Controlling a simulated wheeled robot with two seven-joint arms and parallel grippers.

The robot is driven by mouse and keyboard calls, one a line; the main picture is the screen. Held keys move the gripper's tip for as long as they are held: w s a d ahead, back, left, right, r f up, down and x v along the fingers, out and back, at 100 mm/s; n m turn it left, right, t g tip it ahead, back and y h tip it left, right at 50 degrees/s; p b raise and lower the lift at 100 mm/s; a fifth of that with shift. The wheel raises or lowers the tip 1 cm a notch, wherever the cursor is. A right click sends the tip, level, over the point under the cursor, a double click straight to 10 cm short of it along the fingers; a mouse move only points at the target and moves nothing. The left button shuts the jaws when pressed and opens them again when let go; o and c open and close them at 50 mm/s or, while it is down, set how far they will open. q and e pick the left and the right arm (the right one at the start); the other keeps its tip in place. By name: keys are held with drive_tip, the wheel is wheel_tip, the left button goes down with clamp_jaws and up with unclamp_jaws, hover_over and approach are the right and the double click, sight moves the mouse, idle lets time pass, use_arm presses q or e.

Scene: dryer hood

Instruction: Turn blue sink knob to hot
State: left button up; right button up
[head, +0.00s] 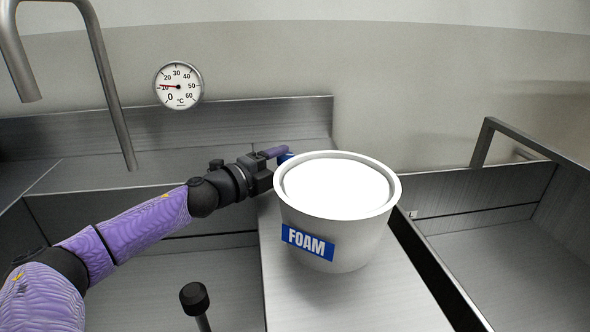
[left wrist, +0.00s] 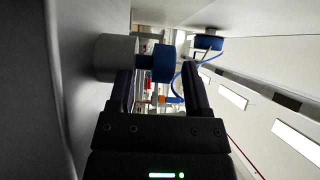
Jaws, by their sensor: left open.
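The blue sink knob (head: 285,158) shows as a small patch behind the bucket, at the end of my left gripper (head: 277,155). In the left wrist view the blue knob (left wrist: 163,63) sits on a short stem beside a grey cylinder (left wrist: 115,57). There it lies between the two fingers of my open left gripper (left wrist: 160,82), and I cannot tell whether they touch it. A round thermometer dial (head: 178,86) on the wall has its red needle near 10 °C. The bucket hides most of the knob in the head view. My right gripper is not in view.
A white bucket (head: 335,245) with a blue FOAM label stands on the steel counter (head: 290,300), close to my left gripper. Steel basins lie on both sides. A bent metal pipe (head: 105,80) hangs at upper left. A black-capped rod (head: 195,298) stands at the front.

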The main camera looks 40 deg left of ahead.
sight(292, 156)
use_arm(q)
drive_tip(key=shift+w+r+b, duration=0.1)
drive_tip(key=shift+w+b, duration=0.25)
drive_tip(key=shift+w, duration=0.6)
drive_tip(key=shift+w+d, duration=0.1)
drive_tip(key=shift+w, duration=0.85)
clamp_jaws()
